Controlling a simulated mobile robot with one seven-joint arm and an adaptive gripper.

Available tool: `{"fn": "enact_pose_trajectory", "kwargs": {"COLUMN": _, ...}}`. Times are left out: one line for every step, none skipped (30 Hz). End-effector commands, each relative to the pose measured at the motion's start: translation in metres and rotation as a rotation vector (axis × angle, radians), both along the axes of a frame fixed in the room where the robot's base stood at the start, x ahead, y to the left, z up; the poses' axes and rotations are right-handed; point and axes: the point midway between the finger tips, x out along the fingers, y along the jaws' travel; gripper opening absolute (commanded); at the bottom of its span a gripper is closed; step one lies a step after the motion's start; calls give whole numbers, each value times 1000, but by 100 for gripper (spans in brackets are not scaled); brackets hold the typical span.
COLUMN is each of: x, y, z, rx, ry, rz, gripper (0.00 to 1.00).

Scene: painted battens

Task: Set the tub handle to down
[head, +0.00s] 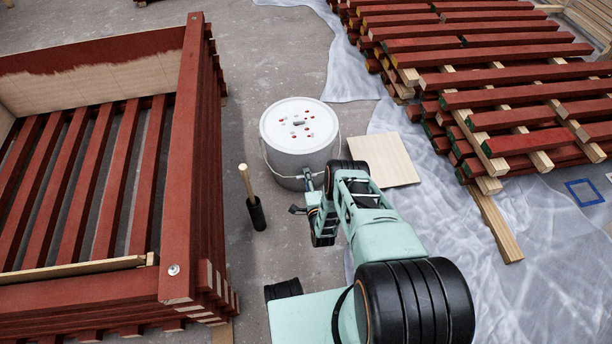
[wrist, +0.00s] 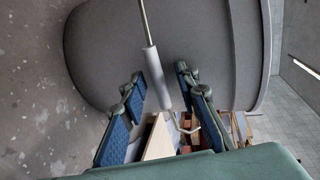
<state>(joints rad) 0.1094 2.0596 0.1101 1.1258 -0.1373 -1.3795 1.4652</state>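The white tub (head: 290,165) stands on the concrete floor with its lid on, red spots on the lid. Its wire handle (head: 271,167) hangs against the side facing me; my arm partly hides it. In the wrist view the tub's wall (wrist: 100,45) fills the upper part, and the handle's pale grip (wrist: 157,80) runs between my fingertips. My gripper (wrist: 160,74) is open, one finger on each side of the grip, with a visible gap on both sides. In the head view my gripper (head: 308,182) is close to the tub's front wall.
A red-painted batten crate (head: 185,150) stands at the left. A wooden-handled tool with a black end (head: 256,212) stands left of my gripper. A pale board (head: 383,160) lies right of the tub. Stacked red battens (head: 500,95) and plastic sheeting (head: 440,230) fill the right.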

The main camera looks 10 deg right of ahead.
Motion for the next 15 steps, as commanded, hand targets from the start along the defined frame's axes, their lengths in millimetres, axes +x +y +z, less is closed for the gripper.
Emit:
{"fn": "enact_pose_trajectory", "kwargs": {"x": 0, "y": 0, "z": 0, "rx": 0, "ry": 0, "rz": 0, "gripper": 29}}
{"fn": "enact_pose_trajectory", "kwargs": {"x": 0, "y": 0, "z": 0, "rx": 0, "ry": 0, "rz": 0, "gripper": 29}}
{"fn": "enact_pose_trajectory", "kwargs": {"x": 0, "y": 0, "z": 0, "rx": 0, "ry": 0, "rz": 0, "gripper": 29}}
{"fn": "enact_pose_trajectory", "kwargs": {"x": 0, "y": 0, "z": 0, "rx": 0, "ry": 0, "rz": 0, "gripper": 29}}
{"fn": "enact_pose_trajectory", "kwargs": {"x": 0, "y": 0, "z": 0, "rx": 0, "ry": 0, "rz": 0, "gripper": 28}}
{"fn": "enact_pose_trajectory", "kwargs": {"x": 0, "y": 0, "z": 0, "rx": 0, "ry": 0, "rz": 0, "gripper": 23}}
{"fn": "enact_pose_trajectory", "kwargs": {"x": 0, "y": 0, "z": 0, "rx": 0, "ry": 0, "rz": 0, "gripper": 20}}
{"fn": "enact_pose_trajectory", "kwargs": {"x": 0, "y": 0, "z": 0, "rx": 0, "ry": 0, "rz": 0, "gripper": 17}}
{"fn": "enact_pose_trajectory", "kwargs": {"x": 0, "y": 0, "z": 0, "rx": 0, "ry": 0, "rz": 0, "gripper": 12}}
{"fn": "enact_pose_trajectory", "kwargs": {"x": 0, "y": 0, "z": 0, "rx": 0, "ry": 0, "rz": 0, "gripper": 9}}
{"fn": "enact_pose_trajectory", "kwargs": {"x": 0, "y": 0, "z": 0, "rx": 0, "ry": 0, "rz": 0, "gripper": 6}}
{"fn": "enact_pose_trajectory", "kwargs": {"x": 0, "y": 0, "z": 0, "rx": 0, "ry": 0, "rz": 0, "gripper": 1}}
{"fn": "enact_pose_trajectory", "kwargs": {"x": 0, "y": 0, "z": 0, "rx": 0, "ry": 0, "rz": 0, "gripper": 0}}
{"fn": "enact_pose_trajectory", "kwargs": {"x": 0, "y": 0, "z": 0, "rx": 0, "ry": 0, "rz": 0, "gripper": 0}}
{"fn": "enact_pose_trajectory", "kwargs": {"x": 0, "y": 0, "z": 0, "rx": 0, "ry": 0, "rz": 0, "gripper": 0}}
